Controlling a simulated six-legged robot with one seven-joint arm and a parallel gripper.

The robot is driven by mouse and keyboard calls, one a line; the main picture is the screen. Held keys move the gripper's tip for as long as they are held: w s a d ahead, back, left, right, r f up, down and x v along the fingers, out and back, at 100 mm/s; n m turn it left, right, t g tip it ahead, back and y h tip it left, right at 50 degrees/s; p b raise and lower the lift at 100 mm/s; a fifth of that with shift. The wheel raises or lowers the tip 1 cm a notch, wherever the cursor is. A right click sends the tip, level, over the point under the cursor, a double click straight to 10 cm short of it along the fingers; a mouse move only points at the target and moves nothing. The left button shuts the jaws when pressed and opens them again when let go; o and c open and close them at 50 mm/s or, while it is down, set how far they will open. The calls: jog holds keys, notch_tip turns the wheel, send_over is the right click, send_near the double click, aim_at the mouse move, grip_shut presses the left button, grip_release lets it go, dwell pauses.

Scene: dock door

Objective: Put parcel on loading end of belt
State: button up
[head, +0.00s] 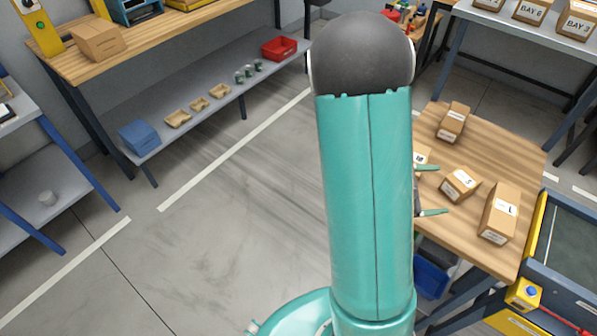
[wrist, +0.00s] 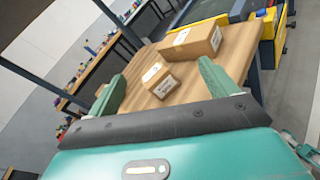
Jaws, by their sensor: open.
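My gripper (head: 432,190) is open, with its two green fingers over the wooden table (head: 490,150). In the wrist view, a small parcel (wrist: 159,80) lies between and beyond the open fingers of my gripper (wrist: 165,92); I cannot tell if they touch it. It also shows in the head view (head: 460,184), just right of the fingertips. A longer parcel (head: 499,213) lies to its right, and another parcel (head: 453,122) lies farther back. A further parcel (head: 421,157) is partly hidden behind my arm. The belt (head: 572,248), dark with yellow edging, stands right of the table.
A yellow control box (head: 523,293) sits on the belt's near side. A shelf with boxes marked BAY (head: 528,12) stands at the back right. A workbench (head: 140,50) with a lower shelf stands at the left. The floor (head: 230,220) between is clear.

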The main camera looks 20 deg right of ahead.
jog(key=w+a+r+m+t+y, duration=0.1)
jog(key=a+r+m+t+y, duration=0.1)
jog(key=a, duration=0.7)
jog(key=w+a+r+m+t+y, duration=0.2)
jog(key=a+r+m+y, duration=0.2)
jog(key=a+r+y, duration=0.2)
jog(key=w+a+r+m+t+y, duration=0.2)
jog(key=a+r+m+t+y, duration=0.1)
jog(key=a, duration=0.8)
jog(key=shift+a+r+y, duration=0.35)
jog(key=shift+r+y, duration=0.25)
jog(key=shift+y, duration=0.5)
jog(key=shift+o, duration=0.4)
jog(key=a+r+t+y, duration=0.2)
jog(key=a+r+t, duration=0.1)
jog(key=a+r, duration=0.2)
jog(key=shift+a+r+m+y, duration=0.3)
jog(key=shift+a+r, duration=0.05)
jog(key=shift+a, duration=0.8)
jog(key=shift+w, duration=0.1)
jog(key=shift+d, duration=0.1)
